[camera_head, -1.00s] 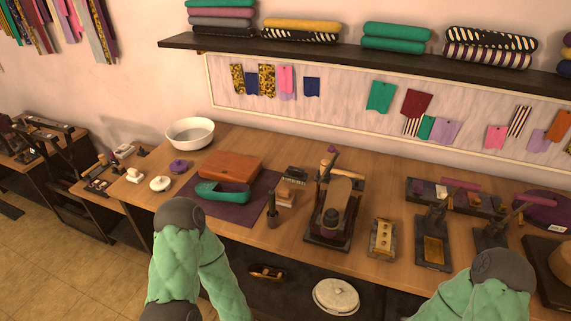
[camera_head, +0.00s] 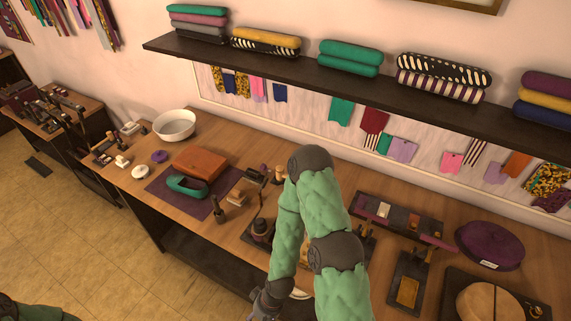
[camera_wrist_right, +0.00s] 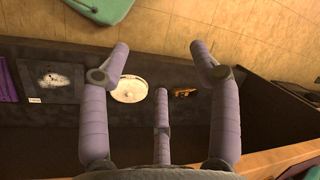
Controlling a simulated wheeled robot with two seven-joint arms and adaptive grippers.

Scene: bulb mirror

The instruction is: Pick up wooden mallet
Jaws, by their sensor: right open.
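I cannot make out a wooden mallet with certainty. A small orange-brown object (camera_wrist_right: 184,92) lies on the dark lower shelf in the right wrist view; it is too small to identify, and my right arm hides that area in the head view. My right gripper (camera_wrist_right: 160,60) is open and empty, its fingers spread above the lower shelf, with this object between and beyond them. In the head view the right gripper (camera_head: 266,303) is partly visible at the bottom, below the bench front. My left gripper is out of view.
A round white lid (camera_wrist_right: 130,90) lies on the lower shelf beside the small object. Bare floor (camera_head: 95,225) lies in front.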

